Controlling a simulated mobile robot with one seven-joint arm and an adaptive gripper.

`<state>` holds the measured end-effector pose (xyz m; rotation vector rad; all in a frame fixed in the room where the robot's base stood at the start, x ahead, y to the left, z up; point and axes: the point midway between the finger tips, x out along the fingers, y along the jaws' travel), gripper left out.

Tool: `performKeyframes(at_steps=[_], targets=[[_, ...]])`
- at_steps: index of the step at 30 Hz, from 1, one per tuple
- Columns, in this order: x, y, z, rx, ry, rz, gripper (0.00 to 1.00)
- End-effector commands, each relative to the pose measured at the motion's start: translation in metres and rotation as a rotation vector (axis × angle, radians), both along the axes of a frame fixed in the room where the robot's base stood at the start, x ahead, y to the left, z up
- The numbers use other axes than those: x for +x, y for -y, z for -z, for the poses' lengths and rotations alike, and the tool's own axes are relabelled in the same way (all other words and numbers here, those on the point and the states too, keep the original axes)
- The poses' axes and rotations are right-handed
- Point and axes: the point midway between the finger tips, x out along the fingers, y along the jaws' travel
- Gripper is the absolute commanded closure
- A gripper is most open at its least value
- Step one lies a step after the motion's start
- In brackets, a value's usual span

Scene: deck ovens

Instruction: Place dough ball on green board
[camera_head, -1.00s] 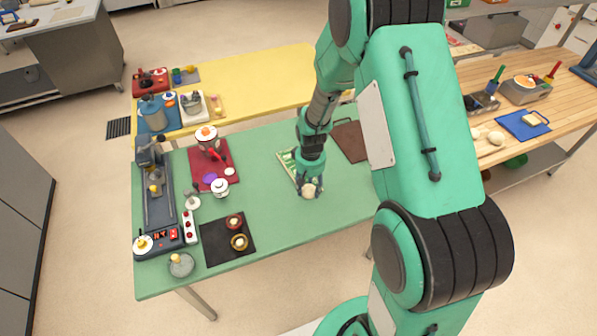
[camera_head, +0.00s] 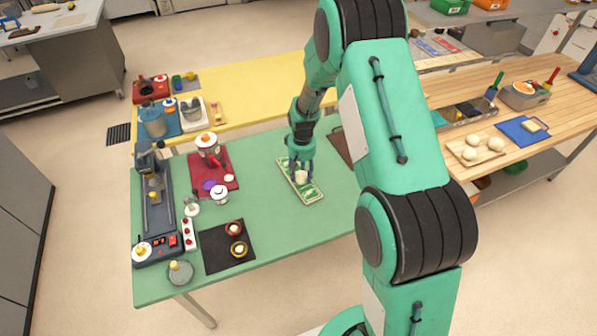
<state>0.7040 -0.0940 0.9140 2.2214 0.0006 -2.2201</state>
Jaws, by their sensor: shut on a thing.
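My gripper (camera_head: 301,172) points down over the green table (camera_head: 265,260), shut on a pale dough ball (camera_head: 302,177). The green board (camera_head: 311,194) is a narrow slab with a pale rim and green-and-white top, lying slanted on the table. The gripper and dough ball are over the board's middle. I cannot tell whether the ball touches the board. The fingers hide part of the ball and part of the board.
A dark brown board (camera_head: 340,146) lies to the right, partly behind my arm. A black mat (camera_head: 218,255) with two small bowls and a red mat (camera_head: 222,183) lie to the left. A wooden tray (camera_head: 478,160) with several dough balls is on the right counter.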

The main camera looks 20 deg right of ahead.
Motion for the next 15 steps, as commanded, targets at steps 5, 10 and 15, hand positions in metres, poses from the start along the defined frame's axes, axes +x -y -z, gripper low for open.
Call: performKeyframes(at_steps=[5,10,15], targets=[[0.03,0.004,0.003,0.0,0.0,0.0,0.83],[0.047,0.006,0.005,0.0,0.0,0.0,0.83],[0.051,0.007,0.005,0.0,-0.001,0.0,0.83]])
